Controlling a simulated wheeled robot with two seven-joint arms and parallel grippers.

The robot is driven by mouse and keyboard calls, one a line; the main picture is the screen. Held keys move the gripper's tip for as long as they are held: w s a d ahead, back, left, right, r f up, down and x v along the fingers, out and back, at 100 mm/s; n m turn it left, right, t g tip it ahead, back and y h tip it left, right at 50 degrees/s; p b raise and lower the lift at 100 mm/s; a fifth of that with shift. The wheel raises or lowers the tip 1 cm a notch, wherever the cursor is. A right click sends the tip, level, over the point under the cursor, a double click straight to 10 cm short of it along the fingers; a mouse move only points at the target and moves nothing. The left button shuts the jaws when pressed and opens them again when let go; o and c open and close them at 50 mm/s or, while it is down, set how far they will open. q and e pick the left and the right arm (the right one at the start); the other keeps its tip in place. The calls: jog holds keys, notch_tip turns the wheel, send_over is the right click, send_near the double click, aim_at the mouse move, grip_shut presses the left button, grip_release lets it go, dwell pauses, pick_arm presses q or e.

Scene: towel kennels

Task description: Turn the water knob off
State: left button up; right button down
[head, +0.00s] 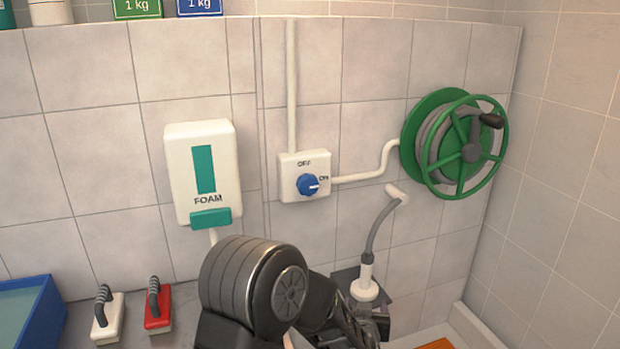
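The water knob (308,184) is a round blue dial on a white wall box (290,164). OFF is printed above the dial and ON at its right. Its white pointer mark points right, toward ON. One of my dark arms shows at the bottom middle, below the box and clear of the knob; it looks like the left. Its fingers cannot be made out among dark parts at the bottom, right of the big round joint. My other gripper is not in view.
A white foam dispenser (203,172) hangs left of the box. A green hose reel (457,145) is at right. A grey hose with a white nozzle (366,283) hangs below. White and red brushes (158,312) and a blue tub (48,312) are at lower left.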

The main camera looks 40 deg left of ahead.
pick_arm(q)
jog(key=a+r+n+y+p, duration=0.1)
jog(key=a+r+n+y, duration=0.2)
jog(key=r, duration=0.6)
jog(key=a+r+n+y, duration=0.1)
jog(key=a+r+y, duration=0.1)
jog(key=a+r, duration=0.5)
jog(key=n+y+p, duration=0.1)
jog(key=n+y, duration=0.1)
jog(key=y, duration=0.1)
send_near(309, 188)
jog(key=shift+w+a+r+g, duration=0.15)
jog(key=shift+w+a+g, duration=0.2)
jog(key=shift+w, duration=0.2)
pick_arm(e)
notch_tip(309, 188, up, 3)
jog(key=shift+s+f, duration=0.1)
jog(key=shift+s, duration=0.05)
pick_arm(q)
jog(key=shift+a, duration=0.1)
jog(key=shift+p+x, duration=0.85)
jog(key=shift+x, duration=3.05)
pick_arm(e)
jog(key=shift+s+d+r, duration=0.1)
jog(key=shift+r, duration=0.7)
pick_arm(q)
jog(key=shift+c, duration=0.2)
